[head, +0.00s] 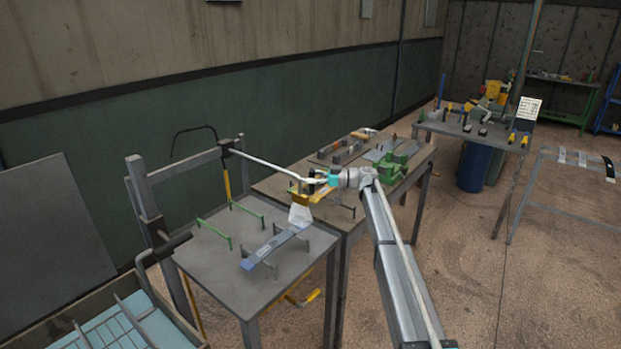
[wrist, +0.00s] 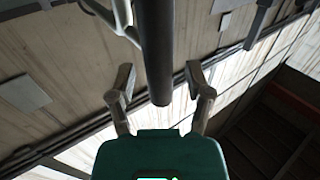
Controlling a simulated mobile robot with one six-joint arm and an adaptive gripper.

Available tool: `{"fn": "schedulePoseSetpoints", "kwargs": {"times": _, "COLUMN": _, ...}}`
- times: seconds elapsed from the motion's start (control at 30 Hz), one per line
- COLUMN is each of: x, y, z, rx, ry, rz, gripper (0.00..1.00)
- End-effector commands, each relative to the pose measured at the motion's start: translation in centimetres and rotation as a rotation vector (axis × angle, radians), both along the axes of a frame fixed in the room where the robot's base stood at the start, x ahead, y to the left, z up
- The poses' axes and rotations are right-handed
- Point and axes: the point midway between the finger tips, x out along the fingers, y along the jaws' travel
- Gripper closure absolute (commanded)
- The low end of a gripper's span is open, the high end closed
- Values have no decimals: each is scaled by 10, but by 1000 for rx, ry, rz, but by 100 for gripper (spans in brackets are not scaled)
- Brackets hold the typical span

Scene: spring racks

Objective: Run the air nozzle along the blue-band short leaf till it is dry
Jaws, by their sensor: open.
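The short leaf with the blue band (head: 275,243) lies slantwise on small stands on the near grey table in the head view. A pale label-like patch shows on it. My gripper (head: 312,187) is above and beyond the leaf's far right end, apart from it. Its fingers (wrist: 160,98) are spread in the wrist view. A dark round rod (wrist: 157,50) reaches down between them, and I cannot tell whether they touch it. A yellow part shows beside my gripper, with a whitish cone-shaped patch (head: 299,215) below it near the leaf. I cannot clearly make out the nozzle.
A dark upright frame with a white tube (head: 265,163) stands at the table's left. Green stands (head: 215,232) are on the table. A second table holds a green fixture (head: 393,166) and several tools. A blue-lined tray (head: 110,331) is at lower left. Open floor lies right.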

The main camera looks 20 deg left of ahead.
Motion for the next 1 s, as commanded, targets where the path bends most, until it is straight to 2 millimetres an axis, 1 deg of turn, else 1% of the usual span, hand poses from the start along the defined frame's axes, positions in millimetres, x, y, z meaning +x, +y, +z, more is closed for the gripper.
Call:
{"fn": "schedulePoseSetpoints", "kwargs": {"times": 0.17, "x": 3, "y": -10, "z": 0, "rx": 0, "ry": 0, "rz": -2, "gripper": 35}}
{"fn": "schedulePoseSetpoints", "kwargs": {"times": 0.27, "x": 5, "y": -20, "z": 0, "rx": 0, "ry": 0, "rz": -1, "gripper": 35}}
{"fn": "schedulePoseSetpoints", "kwargs": {"times": 0.47, "x": 13, "y": -49, "z": 0, "rx": 0, "ry": 0, "rz": -2, "gripper": 35}}
{"fn": "schedulePoseSetpoints", "kwargs": {"times": 0.6, "x": 19, "y": -72, "z": 0, "rx": -1, "ry": 0, "rz": -3, "gripper": 35}}
{"fn": "schedulePoseSetpoints", "kwargs": {"times": 0.8, "x": 26, "y": -98, "z": 0, "rx": -1, "ry": 0, "rz": -1, "gripper": 35}}
{"fn": "schedulePoseSetpoints", "kwargs": {"times": 1.0, "x": 29, "y": -112, "z": 0, "rx": -1, "ry": 0, "rz": 1, "gripper": 35}}
